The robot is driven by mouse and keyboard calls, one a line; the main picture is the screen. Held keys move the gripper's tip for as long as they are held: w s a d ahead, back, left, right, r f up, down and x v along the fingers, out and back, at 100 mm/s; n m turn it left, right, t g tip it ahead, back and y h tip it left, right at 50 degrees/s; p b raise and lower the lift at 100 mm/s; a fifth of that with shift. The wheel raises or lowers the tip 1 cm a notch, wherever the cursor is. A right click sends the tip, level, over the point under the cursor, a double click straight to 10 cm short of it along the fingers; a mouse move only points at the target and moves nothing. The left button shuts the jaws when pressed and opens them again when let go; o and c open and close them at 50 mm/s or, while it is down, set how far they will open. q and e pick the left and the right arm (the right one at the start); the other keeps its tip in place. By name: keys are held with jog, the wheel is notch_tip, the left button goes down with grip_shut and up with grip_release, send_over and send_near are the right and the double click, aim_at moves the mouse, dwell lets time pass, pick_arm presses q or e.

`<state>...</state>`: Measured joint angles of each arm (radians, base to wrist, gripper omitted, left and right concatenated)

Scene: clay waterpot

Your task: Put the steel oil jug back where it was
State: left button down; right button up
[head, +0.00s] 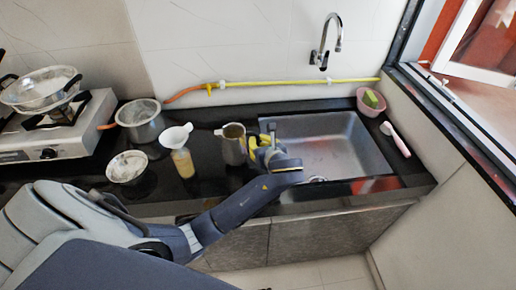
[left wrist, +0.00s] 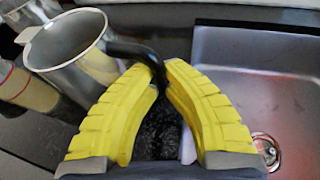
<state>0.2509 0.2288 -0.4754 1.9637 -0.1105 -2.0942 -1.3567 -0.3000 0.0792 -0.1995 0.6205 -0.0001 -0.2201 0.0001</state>
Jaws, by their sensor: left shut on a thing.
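The steel oil jug (head: 233,148) is at the left edge of the sink, over the black counter, and looks roughly upright. My left gripper (head: 257,150) is on its right side. In the left wrist view the jug (left wrist: 65,50) shows its open rim and spout at upper left, and its dark handle runs between the yellow fingers of the gripper (left wrist: 165,75). The gripper is shut on that handle. I cannot tell whether the jug's base touches the counter. My right gripper is not in view.
A bottle of yellow oil (head: 183,163) with a white funnel (head: 176,135) stands just left of the jug. Farther left are a steel bowl (head: 127,167), a steel pot (head: 140,118) and a stove (head: 60,130). The sink (head: 350,150) is to the right, below the faucet (head: 325,45).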

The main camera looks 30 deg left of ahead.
pick_arm(q)
jog(key=shift+f, duration=1.5)
jog(key=shift+f, duration=0.15)
jog(key=c, duration=1.5)
grip_release()
jog(key=shift+c, duration=0.2)
jog(key=v, duration=1.2)
